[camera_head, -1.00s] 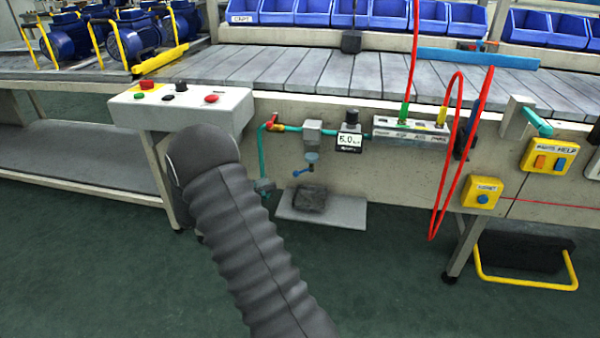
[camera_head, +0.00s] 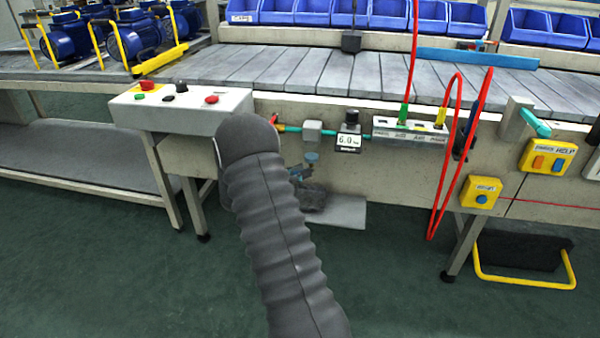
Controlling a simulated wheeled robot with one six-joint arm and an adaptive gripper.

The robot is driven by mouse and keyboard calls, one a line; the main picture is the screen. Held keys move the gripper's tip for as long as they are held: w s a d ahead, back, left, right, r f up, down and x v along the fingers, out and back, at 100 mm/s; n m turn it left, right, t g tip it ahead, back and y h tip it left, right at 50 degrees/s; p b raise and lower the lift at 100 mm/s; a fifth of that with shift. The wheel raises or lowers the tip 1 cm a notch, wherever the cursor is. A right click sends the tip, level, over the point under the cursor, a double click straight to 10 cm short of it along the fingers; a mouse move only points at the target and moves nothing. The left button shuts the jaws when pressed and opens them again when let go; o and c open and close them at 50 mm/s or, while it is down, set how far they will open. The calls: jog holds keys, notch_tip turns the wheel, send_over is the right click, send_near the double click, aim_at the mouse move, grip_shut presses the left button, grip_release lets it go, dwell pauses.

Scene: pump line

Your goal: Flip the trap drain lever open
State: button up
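The trap (camera_head: 312,133) is a small grey block on the teal air pipe, under the conveyor edge. Below it is a small blue round part (camera_head: 312,157). The blue drain lever (camera_head: 297,173) shows just right of my arm, partly covered by it; its exact angle is hard to tell. My ribbed dark grey arm (camera_head: 270,220) rises from the bottom and ends left of the trap in the picture. My gripper is hidden behind the arm, so its distance to the lever and any contact cannot be seen.
A dark pad (camera_head: 312,197) lies on a pale shelf (camera_head: 345,212) below the trap. A gauge reading 6.0 (camera_head: 348,142) and a manifold (camera_head: 410,130) with a red hose (camera_head: 447,160) are to the right. A button box (camera_head: 180,110) is at the left.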

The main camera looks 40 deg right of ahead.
grip_shut()
jog(key=shift+s, duration=0.1)
jog(key=shift+s+d+n+t+y+b, duration=0.7)
jog(key=shift+n+t+y+b, duration=1.55)
jog(key=shift+n+t+y, duration=0.8)
jog(key=shift+s+d+n+t+y+b, duration=0.7)
jog(key=shift+n+t+y+b, duration=1.65)
jog(key=shift+n+t, duration=0.8)
jog(key=shift+s+d+n+t+y+b, duration=0.55)
jog(key=shift+s+n+t+y+b, duration=0.3)
jog(key=shift+n+t+y+b, duration=1.8)
jog(key=shift+r+n+t+y+p, duration=0.1)
jog(key=shift+n+t+y+p, duration=0.25)
jog(key=shift+t, duration=0.4)
